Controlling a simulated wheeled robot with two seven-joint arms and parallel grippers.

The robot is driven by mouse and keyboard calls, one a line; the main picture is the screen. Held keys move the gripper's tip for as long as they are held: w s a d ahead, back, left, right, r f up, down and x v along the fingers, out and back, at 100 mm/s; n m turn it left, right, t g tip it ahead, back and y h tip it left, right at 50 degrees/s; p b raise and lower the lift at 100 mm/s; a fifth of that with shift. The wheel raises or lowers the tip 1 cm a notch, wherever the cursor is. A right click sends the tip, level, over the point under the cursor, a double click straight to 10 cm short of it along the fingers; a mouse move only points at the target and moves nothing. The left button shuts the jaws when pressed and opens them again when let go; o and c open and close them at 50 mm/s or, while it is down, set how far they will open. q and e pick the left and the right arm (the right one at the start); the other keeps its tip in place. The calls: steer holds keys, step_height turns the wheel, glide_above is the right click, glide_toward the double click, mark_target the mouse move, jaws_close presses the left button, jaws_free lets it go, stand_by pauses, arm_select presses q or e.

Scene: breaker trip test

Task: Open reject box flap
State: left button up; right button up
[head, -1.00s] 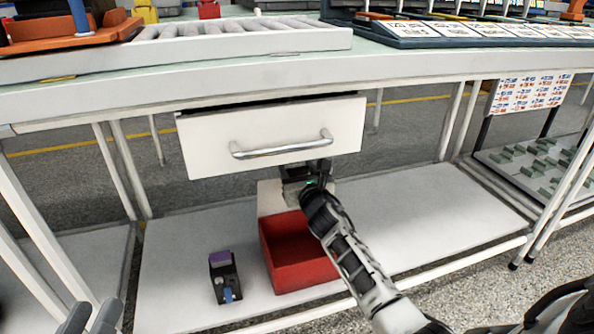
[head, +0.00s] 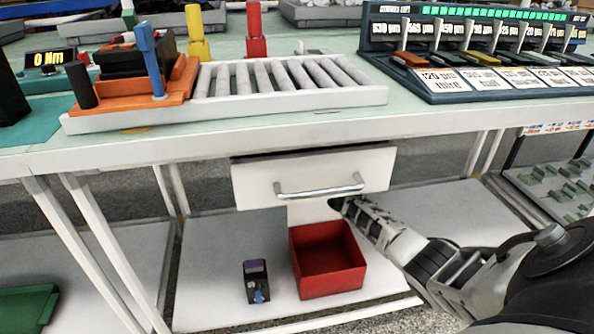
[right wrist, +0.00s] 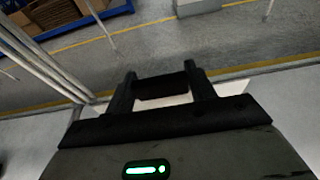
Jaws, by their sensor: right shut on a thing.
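The red reject box (head: 328,265) stands on the lower shelf below the drawer, its top uncovered in the head view. A pale upright panel (head: 308,212), perhaps its flap, shows behind it, partly hidden by the drawer and my arm. My right gripper (head: 338,203) is just under the drawer handle's right end, beside that panel. Its fingertips are hardly visible there. In the right wrist view, my right gripper (right wrist: 160,88) is shut on a dark bar (right wrist: 161,86) between its fingers. I cannot tell what the bar belongs to. My left gripper is not in view.
The white drawer (head: 315,176) with its metal handle (head: 320,191) hangs close above my right gripper. A small black and purple device (head: 256,281) stands left of the box. The bench (head: 200,146) overhangs the shelf (head: 215,270), which has bare room around.

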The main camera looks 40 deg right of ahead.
steer(key=o, duration=1.4)
steer(key=shift+w, duration=0.1)
arm_select(q)
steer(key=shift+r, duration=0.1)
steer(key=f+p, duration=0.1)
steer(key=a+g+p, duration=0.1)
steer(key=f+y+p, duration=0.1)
steer(key=p, duration=0.1)
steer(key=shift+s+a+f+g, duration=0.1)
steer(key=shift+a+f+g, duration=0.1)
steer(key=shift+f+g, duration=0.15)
arm_select(e)
steer(key=f+v, duration=0.1)
steer(key=v, duration=0.3)
steer(key=f+v, duration=0.1)
steer(key=v, duration=0.3)
steer(key=f+v, duration=0.1)
steer(key=v, duration=0.3)
steer(key=shift+s+a, duration=0.35)
steer(key=shift+s, duration=0.4)
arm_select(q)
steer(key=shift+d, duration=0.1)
